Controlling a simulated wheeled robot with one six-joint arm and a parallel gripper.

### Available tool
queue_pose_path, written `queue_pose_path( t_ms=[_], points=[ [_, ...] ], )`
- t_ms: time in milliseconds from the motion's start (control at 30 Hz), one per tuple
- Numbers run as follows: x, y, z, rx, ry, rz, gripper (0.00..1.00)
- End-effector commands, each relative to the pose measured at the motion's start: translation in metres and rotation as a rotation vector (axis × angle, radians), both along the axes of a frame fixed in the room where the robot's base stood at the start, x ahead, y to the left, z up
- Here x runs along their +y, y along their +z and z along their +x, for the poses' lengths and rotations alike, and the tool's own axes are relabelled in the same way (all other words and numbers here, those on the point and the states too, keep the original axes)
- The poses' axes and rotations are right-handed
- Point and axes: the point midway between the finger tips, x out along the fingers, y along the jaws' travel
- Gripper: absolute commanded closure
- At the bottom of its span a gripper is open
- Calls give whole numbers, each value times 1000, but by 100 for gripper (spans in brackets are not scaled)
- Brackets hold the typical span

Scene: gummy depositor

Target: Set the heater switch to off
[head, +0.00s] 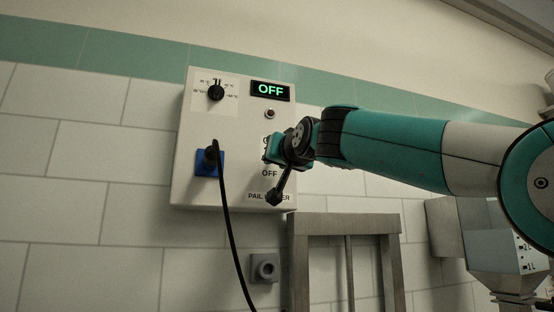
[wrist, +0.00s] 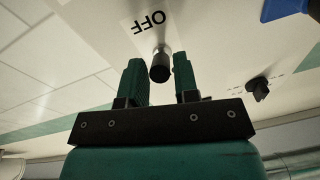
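The heater switch (wrist: 160,67) is a short metal lever with a black tip, rising from the box panel. It shows in the wrist view between the two fingers of my gripper (wrist: 160,80), which are open with a gap on each side of it. The OFF label (wrist: 148,22) is beside the lever's base, upside down there. In the head view my gripper (head: 270,150) is at the pail heater box (head: 190,185) and hides the switch and most of the upper label. The OFF label (head: 269,173) shows just below. I cannot tell surely which way the lever is tilted.
The box display (head: 270,90) reads OFF in green. A black dial (head: 216,92) and a small dark round part (head: 269,113) are nearby. A black cable (head: 226,225) hangs from the blue socket (head: 203,169). A metal frame (head: 340,224) stands below.

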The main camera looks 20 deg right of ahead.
Motion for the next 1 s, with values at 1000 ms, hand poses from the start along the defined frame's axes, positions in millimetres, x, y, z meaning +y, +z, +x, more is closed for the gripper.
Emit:
queue_pose_path(
  t_ms=[1000],
  points=[
    [-7,-17,-134,-2,7,1,55]
  ],
)
